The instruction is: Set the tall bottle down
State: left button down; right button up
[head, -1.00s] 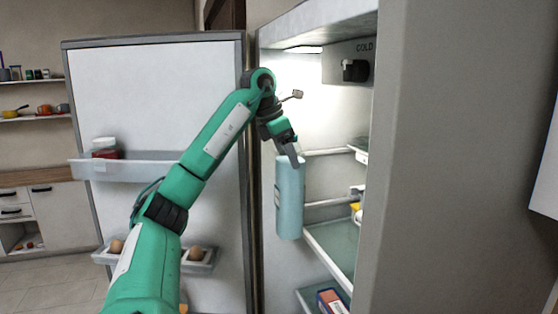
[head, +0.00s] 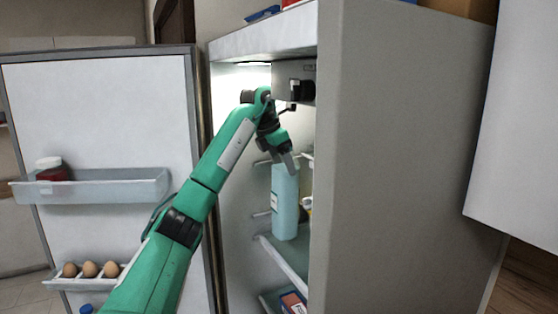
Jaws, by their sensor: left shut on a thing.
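The tall bottle (head: 285,205) is pale blue and upright, inside the open fridge. My left gripper (head: 289,167) is shut on its top end from above. The bottle's bottom is at the level of the glass shelf (head: 290,258), over or on its left part; I cannot tell whether it touches. My right gripper is not in view.
The fridge's right side wall (head: 400,160) hides much of the shelves. The open door (head: 100,120) stands left, with a jar (head: 50,173) in its upper bin and eggs (head: 90,269) in a lower one. A box (head: 293,303) lies on a lower shelf.

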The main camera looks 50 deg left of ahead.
aim_at(283, 172)
pick_arm(q)
jog(key=shift+f+p, duration=0.6)
jog(key=shift+f, duration=0.85)
jog(key=shift+c, duration=1.4)
grip_release()
jog(key=shift+f, duration=0.15)
jog(key=shift+s, duration=0.1)
jog(key=shift+r, duration=0.25)
jog(key=shift+b+v, duration=0.5)
jog(key=shift+v, duration=3.15)
